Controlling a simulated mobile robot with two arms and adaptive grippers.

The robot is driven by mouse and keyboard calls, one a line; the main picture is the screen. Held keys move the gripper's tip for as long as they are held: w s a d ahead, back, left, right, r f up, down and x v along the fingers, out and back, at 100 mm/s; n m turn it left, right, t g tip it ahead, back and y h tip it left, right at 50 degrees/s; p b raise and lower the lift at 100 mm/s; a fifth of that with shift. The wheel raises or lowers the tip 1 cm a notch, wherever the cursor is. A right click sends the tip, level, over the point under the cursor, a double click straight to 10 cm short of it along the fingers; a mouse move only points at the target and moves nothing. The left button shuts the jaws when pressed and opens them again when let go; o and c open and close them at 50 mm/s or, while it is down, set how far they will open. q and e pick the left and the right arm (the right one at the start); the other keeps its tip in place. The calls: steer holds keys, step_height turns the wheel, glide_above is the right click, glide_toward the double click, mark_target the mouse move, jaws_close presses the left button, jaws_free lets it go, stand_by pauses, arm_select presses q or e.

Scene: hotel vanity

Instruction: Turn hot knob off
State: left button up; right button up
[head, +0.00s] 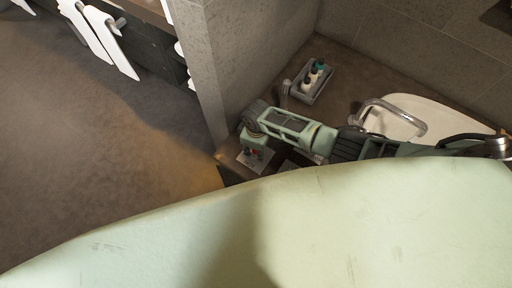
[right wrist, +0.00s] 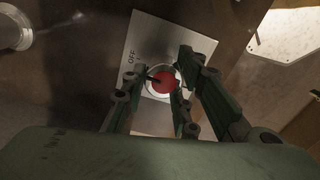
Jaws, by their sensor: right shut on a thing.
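The hot knob (right wrist: 164,83) is red and sits in a round pale ring on a light plate (right wrist: 146,37) marked OFF in the right wrist view. A small dark mark at its left side points roughly towards the OFF side; its exact angle is hard to read. My right gripper (right wrist: 166,84) has its two fingers on either side of the knob, shut on it. In the head view my right gripper (head: 254,148) reaches down over the plate (head: 246,161) at the counter's front corner and mostly hides the knob. My left gripper is out of view.
A white sink (head: 400,118) with a curved metal faucet (head: 413,112) lies to the right. A grey tray (head: 328,84) with small bottles stands behind my right arm. A grey wall post (head: 207,75) rises close by on the left. A second plate shows partly beneath my arm.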

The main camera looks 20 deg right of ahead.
steer(key=shift+w+d+r, duration=0.2)
steer(key=shift+w+d, duration=0.05)
steer(key=shift+w, duration=0.2)
steer(key=o, duration=1)
steer(key=shift+s+f, duration=0.1)
steer(key=shift+s, duration=0.1)
steer(key=shift+a, duration=0.1)
step_height(320, 180, up, 12)
stand_by(0.5)
